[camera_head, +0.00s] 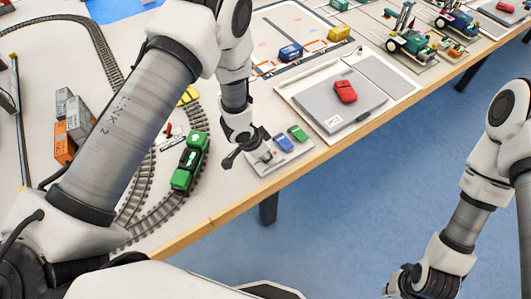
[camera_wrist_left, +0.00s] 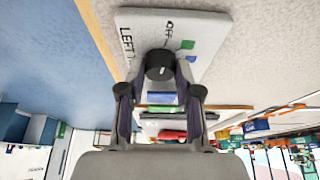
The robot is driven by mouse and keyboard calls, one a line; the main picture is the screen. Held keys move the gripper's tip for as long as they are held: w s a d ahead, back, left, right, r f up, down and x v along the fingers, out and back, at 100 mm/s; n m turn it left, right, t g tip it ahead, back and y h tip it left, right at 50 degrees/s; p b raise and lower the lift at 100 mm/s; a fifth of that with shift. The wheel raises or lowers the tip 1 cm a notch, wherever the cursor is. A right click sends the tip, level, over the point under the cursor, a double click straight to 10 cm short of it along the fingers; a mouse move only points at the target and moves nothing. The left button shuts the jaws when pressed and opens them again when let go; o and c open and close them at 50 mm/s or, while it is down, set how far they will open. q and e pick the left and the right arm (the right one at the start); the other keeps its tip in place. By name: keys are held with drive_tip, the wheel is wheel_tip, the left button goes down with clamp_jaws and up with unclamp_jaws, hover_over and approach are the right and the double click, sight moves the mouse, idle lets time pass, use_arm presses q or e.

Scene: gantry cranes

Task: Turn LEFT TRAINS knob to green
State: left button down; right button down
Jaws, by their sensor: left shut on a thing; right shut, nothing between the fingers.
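The control panel (camera_head: 290,160) is a light grey plate near the table's front edge. In the left wrist view the panel (camera_wrist_left: 205,22) shows "LEFT" and "OFF" lettering, with a green mark (camera_wrist_left: 187,45) and a blue mark beside a dark round knob (camera_wrist_left: 159,64). My left gripper (camera_head: 262,154) is over the panel's left end. In the left wrist view its fingers (camera_wrist_left: 160,84) are closed around the knob. The knob's pointer direction cannot be told. My right gripper (camera_head: 408,284) is shut and empty, low at the lower right, off the table.
A green train (camera_head: 190,160) stands on curved track left of the panel. A blue block (camera_head: 283,142) and a green block (camera_head: 299,132) sit on the panel's right part. A grey case (camera_head: 340,105) with a red object (camera_head: 345,91) lies to the right.

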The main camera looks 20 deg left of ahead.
idle(0.8)
use_arm(q)
drive_tip(key=shift+r+m+p, duration=0.1)
drive_tip(key=shift+m+p, duration=0.5)
drive_tip(key=shift+p, duration=0.3)
drive_tip(key=m+g+h+p, duration=0.1)
drive_tip(key=m+p, duration=0.1)
drive_tip(key=p, duration=0.1)
drive_tip(key=shift+w+m, duration=0.1)
drive_tip(key=shift+m, duration=0.3)
drive_tip(key=shift+m+g+p, duration=0.4)
drive_tip(key=shift+m+p, duration=0.25)
drive_tip(key=shift+m, duration=0.15)
drive_tip(key=shift+f+m+g+h+p, duration=0.2)
drive_tip(key=shift+m+g+h+p, duration=0.15)
drive_tip(key=shift+m, duration=0.75)
